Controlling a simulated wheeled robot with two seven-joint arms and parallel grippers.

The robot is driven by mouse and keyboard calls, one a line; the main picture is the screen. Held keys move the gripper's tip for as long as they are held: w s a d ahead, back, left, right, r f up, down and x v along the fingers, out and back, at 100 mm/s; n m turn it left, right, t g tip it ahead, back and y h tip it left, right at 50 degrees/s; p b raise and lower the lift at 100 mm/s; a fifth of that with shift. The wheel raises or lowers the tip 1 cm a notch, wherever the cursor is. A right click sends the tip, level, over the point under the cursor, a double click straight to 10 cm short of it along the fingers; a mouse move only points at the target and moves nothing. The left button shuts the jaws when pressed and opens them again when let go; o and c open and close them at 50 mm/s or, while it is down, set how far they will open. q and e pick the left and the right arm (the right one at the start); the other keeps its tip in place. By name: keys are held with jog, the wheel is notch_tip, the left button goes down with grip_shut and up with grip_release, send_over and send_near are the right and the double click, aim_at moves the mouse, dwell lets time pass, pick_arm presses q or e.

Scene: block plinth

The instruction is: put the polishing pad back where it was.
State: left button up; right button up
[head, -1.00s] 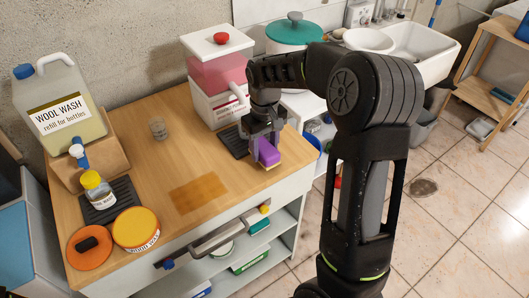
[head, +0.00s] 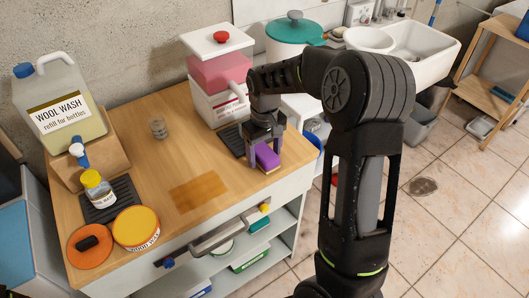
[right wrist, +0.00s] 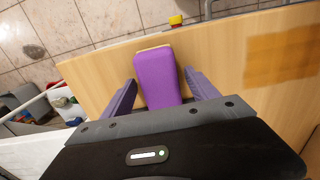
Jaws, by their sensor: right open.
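The polishing pad (head: 267,157) is a purple block with a pale underside. It lies on the wooden worktop (head: 185,135) near the front right edge. My right gripper (head: 266,151) is over it with the fingers spread. In the right wrist view the pad (right wrist: 157,78) sits between the two open fingers, with a gap on each side. A darker brown patch (head: 200,192) marks the worktop to the left of the pad. My left gripper is not in view.
A black ribbed mat (head: 231,138) lies just behind the pad, beside a red-and-white container (head: 218,72). A small glass jar (head: 158,128) stands farther left. A yellow tin (head: 136,227) and an orange disc (head: 90,258) are at the front left. The worktop's middle is clear.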

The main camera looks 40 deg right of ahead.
aim_at(265, 151)
notch_tip(265, 151, up, 12)
jog(key=shift+r+b, duration=0.15)
jog(key=shift+b, duration=0.15)
dwell(0.3)
